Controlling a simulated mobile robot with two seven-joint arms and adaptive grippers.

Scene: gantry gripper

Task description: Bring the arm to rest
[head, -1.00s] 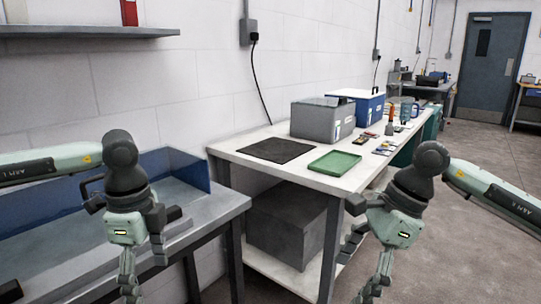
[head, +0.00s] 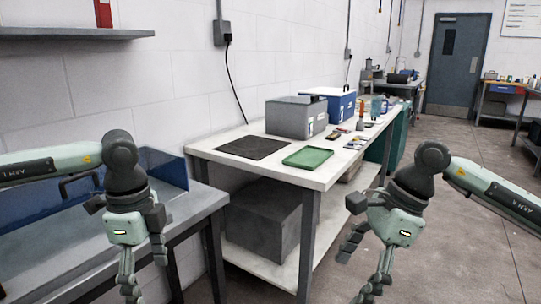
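My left arm comes in from the left and bends down at its dark wrist joint. My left gripper (head: 130,290) hangs down in front of the metal bench at the lower left, its fingers running to the bottom edge of the picture. My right arm comes in from the right. My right gripper (head: 368,294) hangs down over the open floor, right of the white table. No object shows in either gripper. The fingertips are small and partly cut off, so I cannot tell how far they are open.
A white table (head: 318,176) bears a black mat (head: 252,147), a green tray (head: 307,157), a grey box (head: 296,118) and a blue box (head: 341,104). A dark grey box (head: 268,222) sits on its lower shelf. The metal bench (head: 190,208) stands left. Floor is free at right.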

